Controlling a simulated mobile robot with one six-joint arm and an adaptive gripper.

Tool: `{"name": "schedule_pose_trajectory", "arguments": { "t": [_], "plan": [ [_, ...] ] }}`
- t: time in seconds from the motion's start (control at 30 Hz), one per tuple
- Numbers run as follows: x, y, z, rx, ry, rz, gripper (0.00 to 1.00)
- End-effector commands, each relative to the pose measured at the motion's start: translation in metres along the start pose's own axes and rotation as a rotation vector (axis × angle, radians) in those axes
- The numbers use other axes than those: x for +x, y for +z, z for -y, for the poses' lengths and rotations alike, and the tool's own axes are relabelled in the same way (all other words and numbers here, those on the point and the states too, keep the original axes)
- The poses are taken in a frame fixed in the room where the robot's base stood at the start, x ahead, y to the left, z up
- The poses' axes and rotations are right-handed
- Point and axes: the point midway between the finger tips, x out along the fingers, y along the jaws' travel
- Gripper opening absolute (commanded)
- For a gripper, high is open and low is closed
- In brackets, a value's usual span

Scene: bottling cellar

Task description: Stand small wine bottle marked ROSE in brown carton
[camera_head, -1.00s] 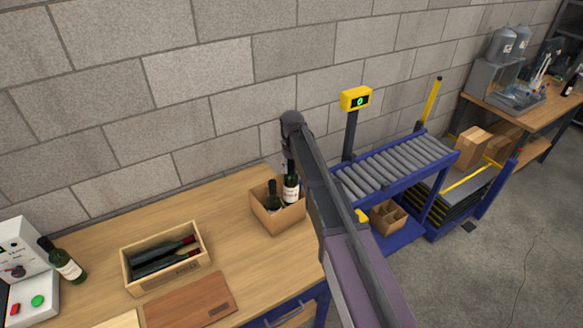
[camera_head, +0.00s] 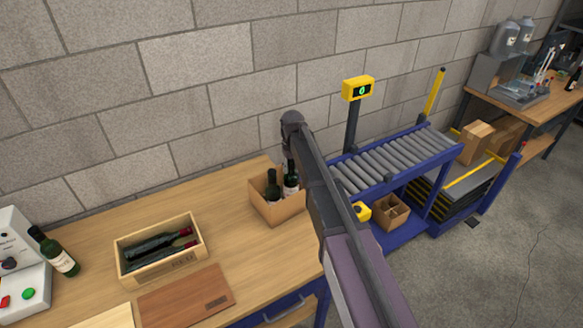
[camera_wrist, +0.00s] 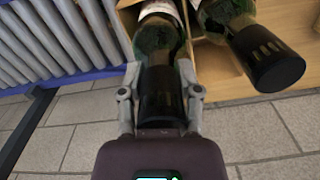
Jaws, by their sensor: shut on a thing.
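The brown carton (camera_head: 279,214) stands at the back right end of the wooden table. Two dark wine bottles are upright in it: one at the left (camera_head: 272,186) and one at the right (camera_head: 290,180), close to my arm. In the wrist view my gripper (camera_wrist: 161,94) is shut around the black neck of one bottle (camera_wrist: 158,38), whose lower part is inside the carton (camera_wrist: 222,68). The other bottle (camera_wrist: 262,55) stands beside it, its black top close to my right finger. My arm hides the gripper in the head view. The label wording is not readable.
A wooden crate (camera_head: 164,268) with dark bottles lying in it, a brown board (camera_head: 186,299) and another bottle (camera_head: 58,256) are on the table at left. A blue roller conveyor (camera_head: 392,158) stands right of the carton, with another carton (camera_head: 391,213) below.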

Motion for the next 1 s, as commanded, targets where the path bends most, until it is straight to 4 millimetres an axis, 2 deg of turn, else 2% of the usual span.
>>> {"name": "schedule_pose_trajectory", "arguments": {
  "t": [0.3,0.83,0.87,0.9,0.97,1.0],
  "plan": [
    [0.014,0.0,-0.001,0.0,0.0,0.0,0.0],
    [0.016,0.0,-0.001,0.001,0.0,0.0,0.0],
    [0.016,0.0,-0.001,0.001,0.0,0.0,0.54],
    [0.016,0.0,-0.001,0.001,0.0,0.0,0.65],
    [0.017,0.0,-0.001,0.001,0.0,0.0,0.83],
    [0.017,0.0,-0.001,0.001,0.0,0.0,0.85]
  ]
}}
